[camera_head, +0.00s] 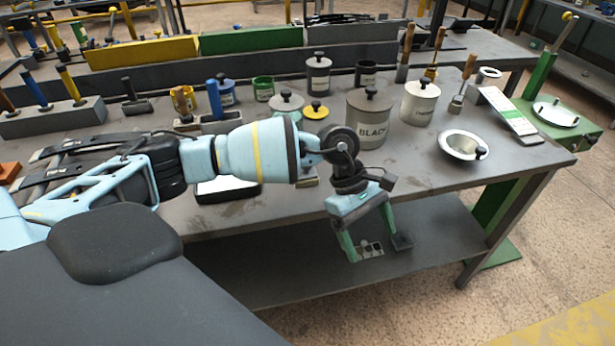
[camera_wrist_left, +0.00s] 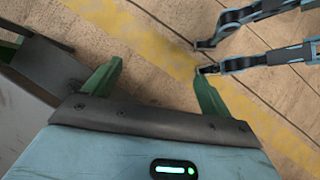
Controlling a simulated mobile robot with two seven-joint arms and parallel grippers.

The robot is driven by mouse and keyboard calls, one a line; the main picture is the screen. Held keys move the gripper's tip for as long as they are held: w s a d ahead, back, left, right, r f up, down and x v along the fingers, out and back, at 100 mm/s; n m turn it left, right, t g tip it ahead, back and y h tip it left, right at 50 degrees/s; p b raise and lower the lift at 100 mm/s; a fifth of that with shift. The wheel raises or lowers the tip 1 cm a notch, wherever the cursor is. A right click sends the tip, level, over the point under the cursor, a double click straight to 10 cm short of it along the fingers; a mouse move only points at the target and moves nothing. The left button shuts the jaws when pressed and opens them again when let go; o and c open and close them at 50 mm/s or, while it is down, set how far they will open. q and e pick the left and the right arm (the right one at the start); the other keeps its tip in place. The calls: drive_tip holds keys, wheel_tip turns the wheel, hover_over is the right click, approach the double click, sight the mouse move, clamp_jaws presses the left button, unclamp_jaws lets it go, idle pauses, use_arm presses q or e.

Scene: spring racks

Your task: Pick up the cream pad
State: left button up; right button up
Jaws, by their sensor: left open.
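A flat pad with a pale top and dark edge (camera_head: 228,190) lies near the front edge of the table, partly hidden behind my left forearm. It is the only pad-like pale thing I see, and its exact tint is hard to tell. My left gripper (camera_head: 377,249) is open and empty, pointing down in front of the table's front edge, to the right of the pad and apart from it. In the left wrist view its two green fingers (camera_wrist_left: 158,88) are spread with only floor between them. The pad does not show there. I cannot make out my right gripper.
The BLACK canister (camera_head: 370,118) stands behind my left wrist. A white canister (camera_head: 420,102), a metal bowl (camera_head: 463,146) and several tools and pots fill the tabletop. A lower shelf (camera_head: 290,266) lies below. Light-blue and dark links (camera_wrist_left: 262,62) show in the wrist view.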

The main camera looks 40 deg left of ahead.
use_arm(q)
drive_tip(key=w+a+r+m+t+y, duration=0.1)
drive_tip(key=w+a+y, duration=0.1)
drive_tip(key=a, duration=0.3)
drive_tip(key=w+a+r+y, duration=0.2)
drive_tip(key=w+a, duration=0.1)
drive_tip(key=a, duration=0.1)
wheel_tip(320, 180, up, 6)
drive_tip(key=m+t+y+b, duration=0.1)
drive_tip(key=y, duration=0.3)
hover_over(306, 169)
drive_tip(key=w, duration=0.2)
drive_tip(key=shift+s+a+f, duration=0.15)
drive_tip(key=shift+s+f, duration=0.05)
drive_tip(key=shift+a+f, duration=0.1)
drive_tip(key=shift+f, duration=1.25)
drive_tip(key=f, duration=0.4)
drive_tip(key=shift+s+a+f, duration=0.1)
drive_tip(key=shift+s+a, duration=0.1)
drive_tip(key=shift+a, duration=0.05)
drive_tip(key=shift+f, duration=0.5)
drive_tip(key=c, duration=1.1)
use_arm(e)
drive_tip(key=shift+s+a+f, duration=0.1)
drive_tip(key=shift+s+f, duration=0.2)
drive_tip(key=shift+f, duration=0.25)
use_arm(q)
drive_tip(key=shift+r, duration=0.1)
